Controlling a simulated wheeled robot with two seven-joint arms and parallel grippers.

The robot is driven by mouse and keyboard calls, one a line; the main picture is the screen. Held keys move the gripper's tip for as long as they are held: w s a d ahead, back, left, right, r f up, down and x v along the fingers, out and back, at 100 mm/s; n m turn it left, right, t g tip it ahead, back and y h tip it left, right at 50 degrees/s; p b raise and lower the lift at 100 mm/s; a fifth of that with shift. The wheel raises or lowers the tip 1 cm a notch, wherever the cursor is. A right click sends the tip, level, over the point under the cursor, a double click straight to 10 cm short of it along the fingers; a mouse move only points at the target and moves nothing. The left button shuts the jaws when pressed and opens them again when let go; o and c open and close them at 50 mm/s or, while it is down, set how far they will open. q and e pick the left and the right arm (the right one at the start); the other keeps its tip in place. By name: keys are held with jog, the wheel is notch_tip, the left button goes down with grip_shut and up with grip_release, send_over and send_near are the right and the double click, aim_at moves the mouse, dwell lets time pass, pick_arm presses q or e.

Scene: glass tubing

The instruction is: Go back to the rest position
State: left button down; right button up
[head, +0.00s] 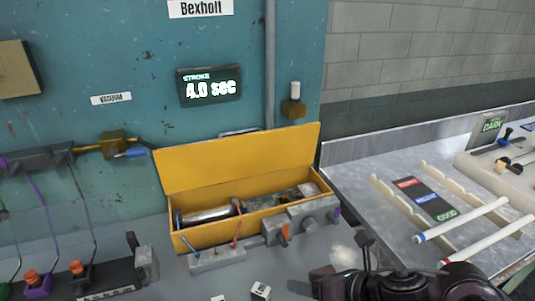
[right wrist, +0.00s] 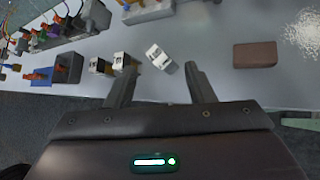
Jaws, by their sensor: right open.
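My right gripper (right wrist: 160,88) is open in the right wrist view, its two dark fingers spread above the grey bench top. A small white block (right wrist: 158,56) lies on the bench just beyond the gap between the fingertips. Nothing is between the fingers that I can see. In the head view my dark right arm and gripper (head: 362,262) show at the bottom right, in front of the bench edge. My left gripper is not in either view.
An open yellow box (head: 190,238) with metal parts stands against the teal wall. White tubes (head: 462,219) lie on a rack on the right metal table. A small white block (head: 261,291) sits near the bench front. A brown pad (right wrist: 255,55) lies on the bench.

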jog(key=s+d+f+n+g+h, duration=0.2)
jog(key=s+d+f+n+h, duration=0.3)
jog(key=n, duration=1.2)
jog(key=s+d+f+n+g+h, duration=0.25)
jog(key=s+d+f+n, duration=0.35)
jog(key=n, duration=1.1)
notch_tip(320, 180, down, 32)
jog(key=s, duration=0.2)
jog(key=s+d+f, duration=0.1)
jog(key=s+f, duration=0.6)
jog(key=s, duration=0.2)
jog(key=s+d+f+g, duration=0.1)
jog(key=s+d+f, duration=0.1)
jog(key=s+f, duration=0.6)
jog(key=shift+s+d+f+n, duration=0.3)
jog(key=shift+s, duration=0.35)
